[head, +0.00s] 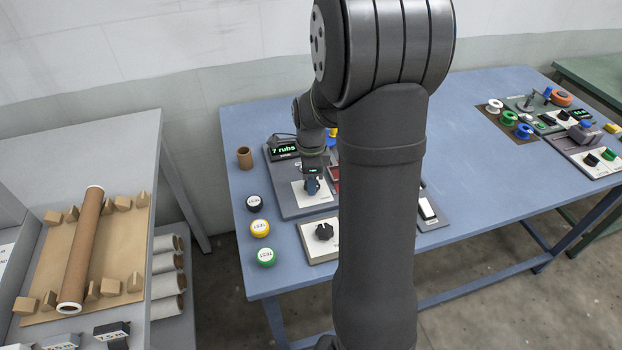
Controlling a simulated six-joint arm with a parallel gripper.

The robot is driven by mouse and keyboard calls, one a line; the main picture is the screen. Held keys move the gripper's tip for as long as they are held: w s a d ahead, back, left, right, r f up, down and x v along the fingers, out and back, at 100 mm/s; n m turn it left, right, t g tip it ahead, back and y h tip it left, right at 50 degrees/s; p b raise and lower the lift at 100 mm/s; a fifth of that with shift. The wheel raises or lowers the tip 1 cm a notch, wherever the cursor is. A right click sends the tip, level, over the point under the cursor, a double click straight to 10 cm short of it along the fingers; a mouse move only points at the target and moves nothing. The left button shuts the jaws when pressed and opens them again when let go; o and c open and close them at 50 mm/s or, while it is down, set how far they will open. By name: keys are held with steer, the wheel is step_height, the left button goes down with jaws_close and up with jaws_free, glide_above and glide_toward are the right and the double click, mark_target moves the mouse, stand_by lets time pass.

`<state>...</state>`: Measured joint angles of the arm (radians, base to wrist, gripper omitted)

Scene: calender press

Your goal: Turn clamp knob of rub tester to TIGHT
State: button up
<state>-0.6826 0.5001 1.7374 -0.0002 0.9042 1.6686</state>
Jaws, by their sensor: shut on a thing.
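The rub tester (284,196) is a dark grey flat unit on the blue table, with a green display (286,150) reading "7 rubs". A white plate (302,197) lies on its front part. My gripper (313,180) points down over this plate and is shut on a small dark blue part (312,187), which appears to be the clamp knob. The jaws and wrist hide most of the knob, and its markings and setting cannot be read. My arm covers the right side of the tester.
Black, yellow and green TEST discs (260,228) and a brown cup (244,158) stand left of the tester. A light box with a black knob (324,231) is in front. Spools (509,118) and other devices are far right. The table's middle right is clear.

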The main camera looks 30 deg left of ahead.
stand_by(0.4)
steer(key=o, duration=1)
steer(key=shift+r, duration=0.1)
step_height(320, 180, up, 17)
step_height(320, 180, down, 17)
steer(key=shift+f, duration=0.1)
stand_by(0.8)
